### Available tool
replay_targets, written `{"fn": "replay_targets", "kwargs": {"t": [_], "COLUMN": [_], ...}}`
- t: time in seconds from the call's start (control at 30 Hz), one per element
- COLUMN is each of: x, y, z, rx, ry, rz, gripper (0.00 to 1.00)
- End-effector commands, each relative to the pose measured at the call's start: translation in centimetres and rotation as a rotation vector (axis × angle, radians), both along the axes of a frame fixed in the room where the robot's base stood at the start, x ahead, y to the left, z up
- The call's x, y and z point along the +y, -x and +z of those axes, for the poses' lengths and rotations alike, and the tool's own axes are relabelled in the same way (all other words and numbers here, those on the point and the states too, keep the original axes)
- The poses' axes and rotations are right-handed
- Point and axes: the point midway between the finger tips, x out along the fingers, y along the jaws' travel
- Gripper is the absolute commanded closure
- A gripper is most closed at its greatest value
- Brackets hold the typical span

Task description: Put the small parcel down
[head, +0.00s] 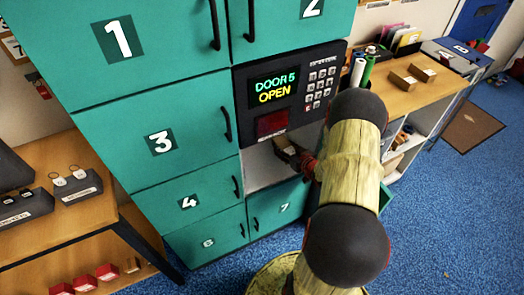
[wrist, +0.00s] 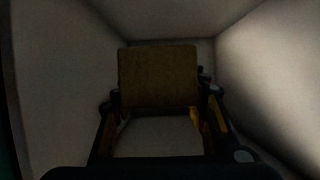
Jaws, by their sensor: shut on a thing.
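The small parcel (wrist: 158,75) is a plain brown box, seen in the wrist view between the fingers of my gripper (wrist: 161,100). The gripper is shut on it. Both are inside a pale locker compartment (wrist: 265,70), with walls on both sides and a back wall behind the parcel. I cannot tell whether the parcel touches the compartment floor. In the head view my gripper (head: 288,150) reaches into the open compartment (head: 262,172) below the keypad panel (head: 290,92), which reads "DOOR 5 OPEN".
Teal locker doors (head: 165,130) surround the opening. A green open door (head: 385,196) shows partly behind my arm. A wooden counter (head: 405,93) with small boxes stands at right, and a wooden shelf (head: 75,225) with trays at left.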

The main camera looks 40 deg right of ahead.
Motion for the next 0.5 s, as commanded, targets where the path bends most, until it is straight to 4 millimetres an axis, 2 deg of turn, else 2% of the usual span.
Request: {"fn": "replay_targets", "kwargs": {"t": [0.03, 0.23, 0.4, 0.5], "x": [0.4, 1.0, 1.3, 1.4], "y": [-1.3, -5.8, -8.1, -9.1], "z": [-1.0, -3.0, -5.9, -7.0], "rx": [-0.001, -0.002, -0.001, -0.001], "ry": [0.002, 0.001, 0.000, 0.000], "rz": [0.007, 0.006, 0.002, 0.002], "gripper": [0.89, 0.89, 0.89, 0.89]}}
